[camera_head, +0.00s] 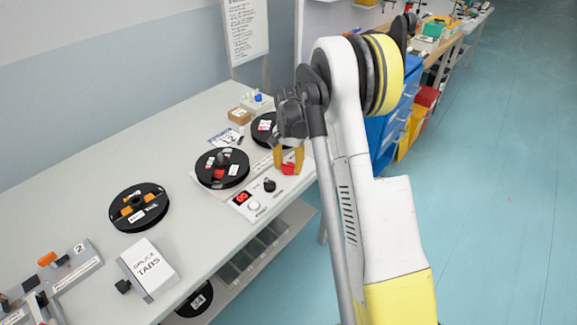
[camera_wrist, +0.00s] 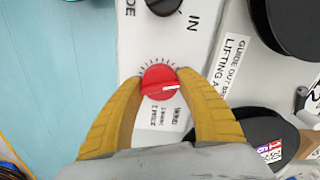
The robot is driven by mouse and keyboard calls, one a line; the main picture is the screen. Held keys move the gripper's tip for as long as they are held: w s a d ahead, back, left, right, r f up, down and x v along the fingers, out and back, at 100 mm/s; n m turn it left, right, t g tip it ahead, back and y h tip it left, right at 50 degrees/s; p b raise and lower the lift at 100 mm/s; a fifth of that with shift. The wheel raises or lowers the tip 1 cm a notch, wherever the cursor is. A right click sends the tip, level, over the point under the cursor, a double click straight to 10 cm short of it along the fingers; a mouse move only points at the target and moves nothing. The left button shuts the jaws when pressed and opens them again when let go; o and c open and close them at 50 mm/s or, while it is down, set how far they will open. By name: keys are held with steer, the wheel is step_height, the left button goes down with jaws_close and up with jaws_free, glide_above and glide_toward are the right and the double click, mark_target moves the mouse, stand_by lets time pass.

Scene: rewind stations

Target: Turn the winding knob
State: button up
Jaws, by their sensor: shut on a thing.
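The winding knob is a round red dial with a white pointer line. In the wrist view the red knob (camera_wrist: 158,88) sits on a white panel, with tick marks around its upper edge. Its pointer aims to the right. My gripper (camera_wrist: 160,82) has yellow fingers on both sides of the knob, shut on it. In the head view my gripper (camera_head: 289,168) reaches down at the panel's right end. The red knob (camera_head: 289,169) shows between the fingers, partly hidden.
A black knob (camera_head: 269,186) and a red display (camera_head: 242,197) are on the same panel. A loose reel (camera_head: 128,226) and a splice tabs box (camera_head: 150,262) lie on the bench.

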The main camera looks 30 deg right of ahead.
mark_target(288, 164)
steer(key=shift+n, duration=1)
steer(key=o, duration=1.2)
step_height(288, 164, up, 12)
